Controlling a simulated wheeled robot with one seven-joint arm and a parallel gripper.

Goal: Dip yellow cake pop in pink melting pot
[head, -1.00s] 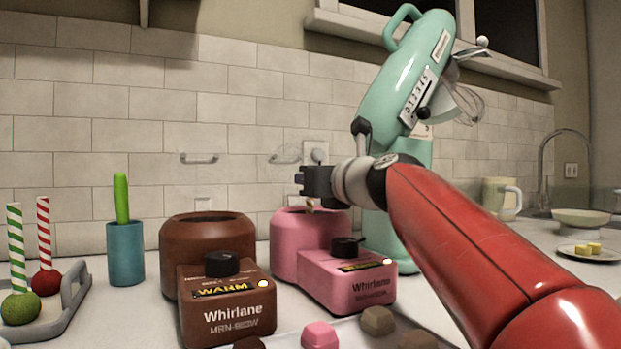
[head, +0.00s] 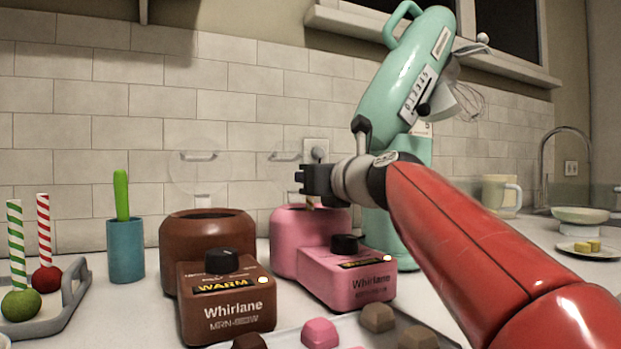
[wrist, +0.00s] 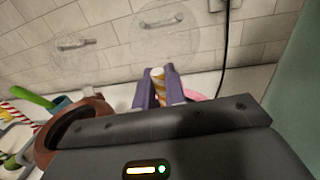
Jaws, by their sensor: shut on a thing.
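My gripper (head: 305,178) is just above the pink melting pot (head: 288,240), over its opening. In the wrist view its purple fingers (wrist: 158,88) are shut on a yellow-and-white striped stick (wrist: 158,78), the yellow cake pop's stick. In the head view a short bit of stick (head: 311,203) shows below the gripper, at the pot's rim. The cake ball at the stick's lower end is hidden, and I cannot tell whether it touches the coating. A little of the pink pot (wrist: 193,95) shows behind the gripper body in the wrist view.
A brown melting pot (head: 207,245) stands left of the pink one. The teal mixer (head: 405,90) stands close on the right. A teal cup (head: 126,255) and a tray (head: 75,290) with green and red cake pops are at left. Coloured blocks (head: 320,332) lie in front.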

